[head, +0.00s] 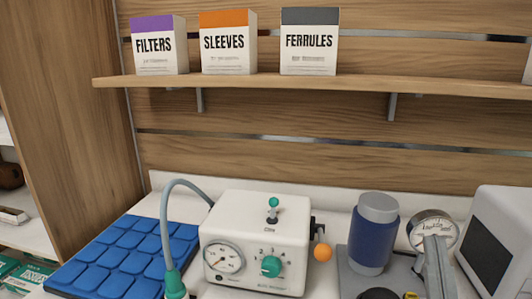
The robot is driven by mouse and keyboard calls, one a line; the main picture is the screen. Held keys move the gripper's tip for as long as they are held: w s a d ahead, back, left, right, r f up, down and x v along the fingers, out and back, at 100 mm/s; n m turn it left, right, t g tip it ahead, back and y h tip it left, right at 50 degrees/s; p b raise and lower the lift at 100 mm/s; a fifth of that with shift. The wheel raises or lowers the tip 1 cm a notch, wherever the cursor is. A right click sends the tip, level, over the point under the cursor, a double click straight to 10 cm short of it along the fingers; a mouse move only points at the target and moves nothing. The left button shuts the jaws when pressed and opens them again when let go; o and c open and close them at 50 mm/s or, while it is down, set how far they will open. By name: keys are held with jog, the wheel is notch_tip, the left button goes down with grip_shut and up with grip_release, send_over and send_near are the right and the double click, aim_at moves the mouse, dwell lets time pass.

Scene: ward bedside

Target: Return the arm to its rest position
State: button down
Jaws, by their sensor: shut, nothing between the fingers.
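I do not see my gripper or a clear part of my arm in the head view. A white box-shaped device (256,241) stands on the counter at the lower middle. It has a round gauge (224,258), a green knob (271,266) and a small green-tipped toggle (273,204) on top. An orange ball (322,252) is at its right side. A grey hose (174,200) arcs on its left down to a green fitting (175,285).
A shelf (300,84) above bears boxes marked FILTERS (158,45), SLEEVES (228,43) and FERRULES (309,42). A blue padded tray (127,258) lies left. A blue cylinder (372,235), a gauge (433,229), an upright grey piece (437,268) and a screened unit (500,245) crowd the right.

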jog(key=s+f+m+g+h, duration=0.1)
jog(key=s+f+m+g, duration=0.25)
jog(key=s+f, duration=0.4)
jog(key=s+f+m+g+h, duration=0.1)
jog(key=s+f+m+g, duration=0.25)
jog(key=f, duration=0.65)
jog(key=s+a+f+n+g+y, duration=0.1)
jog(key=s+f+g, duration=0.2)
jog(key=s, duration=0.5)
jog(key=s+f+n+g+y+p, duration=0.1)
jog(key=s+f+n+g+y, duration=0.1)
jog(key=s+f, duration=0.3)
jog(key=s+g, duration=0.1)
jog(key=s, duration=0.2)
jog(key=shift+s+a+f, duration=0.25)
jog(key=shift+s+a, duration=0.1)
jog(key=shift+a, duration=0.05)
